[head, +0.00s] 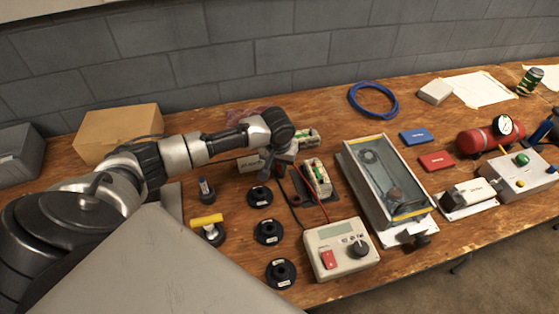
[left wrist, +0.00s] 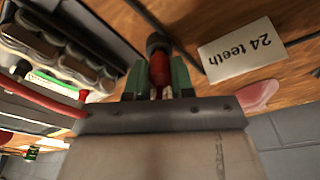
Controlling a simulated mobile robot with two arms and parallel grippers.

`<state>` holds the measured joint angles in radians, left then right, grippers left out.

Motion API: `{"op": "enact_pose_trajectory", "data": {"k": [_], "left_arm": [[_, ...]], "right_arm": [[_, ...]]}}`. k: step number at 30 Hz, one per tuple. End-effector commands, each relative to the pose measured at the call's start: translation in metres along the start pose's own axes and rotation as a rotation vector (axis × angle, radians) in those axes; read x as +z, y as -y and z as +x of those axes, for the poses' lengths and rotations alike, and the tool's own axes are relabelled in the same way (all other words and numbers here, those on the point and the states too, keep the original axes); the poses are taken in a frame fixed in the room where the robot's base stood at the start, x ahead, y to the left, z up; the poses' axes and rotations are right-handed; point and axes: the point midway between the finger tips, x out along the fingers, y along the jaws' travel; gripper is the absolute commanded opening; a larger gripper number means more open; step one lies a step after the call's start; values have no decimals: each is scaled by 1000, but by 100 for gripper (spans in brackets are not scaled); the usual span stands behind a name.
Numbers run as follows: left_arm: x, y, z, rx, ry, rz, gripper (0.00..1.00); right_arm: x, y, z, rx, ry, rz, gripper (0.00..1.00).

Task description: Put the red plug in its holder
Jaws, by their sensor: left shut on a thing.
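My left gripper (left wrist: 156,82) has green fingertips shut on a red plug (left wrist: 159,68). A black part shows at the plug's far end in the left wrist view. In the head view the gripper (head: 270,166) is over the table, left of a small block with green parts (head: 318,178); the held plug is hidden there. A red lead with a red end (left wrist: 84,97) shows beside a grey ribbed block (left wrist: 68,58) in the left wrist view. I cannot tell which thing is the plug's holder. My right gripper is not in view.
A beige meter (head: 341,232) with leads stands in front. Several black flanged discs (head: 268,232) lie left of it. A glass-topped box (head: 388,178) stands to the right. A cardboard box (head: 118,130) is behind my left arm. A "24 teeth" card (left wrist: 243,59) lies near the gripper.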

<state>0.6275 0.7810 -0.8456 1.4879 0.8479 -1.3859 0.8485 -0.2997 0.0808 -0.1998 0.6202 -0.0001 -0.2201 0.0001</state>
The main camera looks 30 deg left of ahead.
Motion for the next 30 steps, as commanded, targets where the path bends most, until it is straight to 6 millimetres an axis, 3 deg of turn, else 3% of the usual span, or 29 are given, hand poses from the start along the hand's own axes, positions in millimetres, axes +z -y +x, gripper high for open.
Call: {"op": "enact_pose_trajectory", "data": {"k": [9,10,15,25,30], "left_arm": [[1,0,8,1,0,0,1],[1,0,7,1,0,0,26],[1,0,7,1,0,0,52],[1,0,3,1,-1,0,53],[0,0,-20,2,-5,0,53]], "right_arm": [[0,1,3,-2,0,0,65],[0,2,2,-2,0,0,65],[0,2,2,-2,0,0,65],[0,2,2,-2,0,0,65],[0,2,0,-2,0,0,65]]}}
